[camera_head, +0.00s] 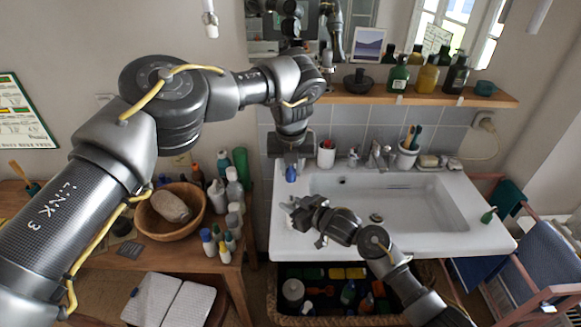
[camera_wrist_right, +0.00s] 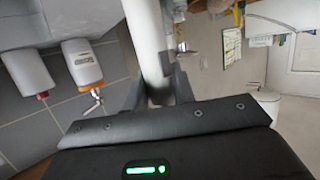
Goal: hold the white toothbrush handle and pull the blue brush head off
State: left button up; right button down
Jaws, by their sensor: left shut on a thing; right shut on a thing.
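My left gripper (camera_head: 290,157) points down above the left end of the sink. The blue brush head (camera_head: 291,174) shows at its fingertips, and the gripper is shut on it. My right gripper (camera_head: 297,212) is lower, over the sink's front left rim, and also shut. In the right wrist view the white toothbrush handle (camera_wrist_right: 148,40) stands between the fingers of my right gripper (camera_wrist_right: 158,95). In the head view the handle is hard to make out against the white sink, so I cannot tell whether head and handle touch.
The white sink (camera_head: 480,215) has a cup (camera_head: 326,158) and a tap (camera_head: 377,155) along its back. A wicker hamper (camera_head: 340,320) with bottles is below. A wooden table (camera_head: 185,255) at left bears a bowl (camera_head: 160,232) and several bottles. A shelf (camera_head: 420,98) runs above.

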aim_at(295, 169)
jog(key=c, duration=1.1)
grip_release()
pick_arm(q)
jog(key=shift+r, duration=0.1)
pick_arm(e)
jog(key=shift+r, duration=0.1)
pick_arm(q)
notch_tip(295, 169, up, 11)
jog(key=p, duration=1.1)
jog(key=shift+f, duration=0.2)
pick_arm(e)
notch_tip(295, 169, up, 11)
jog(key=shift+r, duration=0.1)
pick_arm(q)
jog(key=shift+r+p, duration=0.35)
jog(key=shift+r, duration=0.1)
pick_arm(e)
jog(key=shift+r, duration=1.35)
jog(key=shift+f, duration=0.1)
